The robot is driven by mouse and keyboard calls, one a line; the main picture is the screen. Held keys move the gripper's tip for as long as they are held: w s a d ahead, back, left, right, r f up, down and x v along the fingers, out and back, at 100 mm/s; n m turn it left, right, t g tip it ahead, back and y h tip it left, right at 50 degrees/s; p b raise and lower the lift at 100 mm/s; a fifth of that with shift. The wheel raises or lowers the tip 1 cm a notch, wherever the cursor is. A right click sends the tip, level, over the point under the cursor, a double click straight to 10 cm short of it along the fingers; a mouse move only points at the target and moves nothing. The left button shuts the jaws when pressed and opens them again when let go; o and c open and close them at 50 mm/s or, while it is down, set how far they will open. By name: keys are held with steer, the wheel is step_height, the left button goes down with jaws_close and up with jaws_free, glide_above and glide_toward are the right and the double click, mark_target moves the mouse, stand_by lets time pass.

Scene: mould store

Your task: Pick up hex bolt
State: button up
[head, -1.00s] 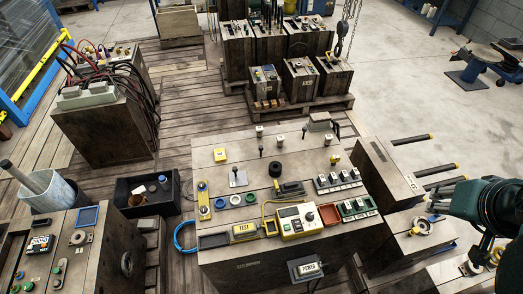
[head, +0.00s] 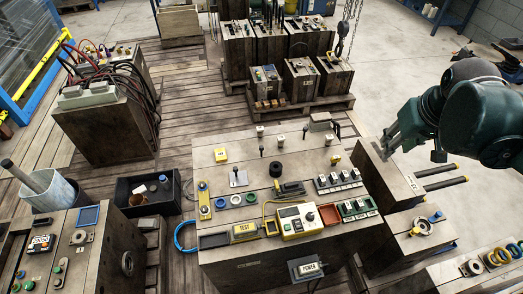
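I cannot pick out the hex bolt for sure; the small parts are too small to tell apart. Several small upright pieces stand at the back of the middle bench (head: 232,165), among them one with a pale top (head: 281,141) and a dark one (head: 305,131). My gripper (head: 386,150) is at the right, above the dark block beside that bench, pointing down and left. It appears clear of the bench-top parts. I see nothing between its fingers, but their gap is not clear at this size.
A yellow test meter (head: 298,222) and green-based switch strips (head: 338,181) sit on the middle bench. Dark rods with yellow ends (head: 440,168) stick out at the right. Coloured rings (head: 500,254) lie at the lower right. A chain hook (head: 339,47) hangs behind.

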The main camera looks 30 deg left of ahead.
steer(key=w+a+f+n+g, duration=0.1)
steer(key=w+a+f, duration=0.1)
steer(key=a, duration=0.3)
steer(key=w+a+f+n, duration=0.1)
steer(key=w+a+n, duration=0.15)
steer(key=a, duration=0.35)
steer(key=n+g+h, duration=0.1)
steer(key=n+g, duration=0.2)
steer(key=n, duration=0.4)
glide_above(262, 147)
steer(key=shift+m, duration=0.25)
steer(key=f, duration=2.2)
steer(key=shift+w+d+f, duration=0.2)
steer(key=shift+w+d, duration=0.05)
steer(key=shift+w, duration=0.05)
steer(key=shift+s+a+f, duration=0.15)
steer(key=shift+a+f, duration=0.1)
steer(key=shift+f, duration=1.3)
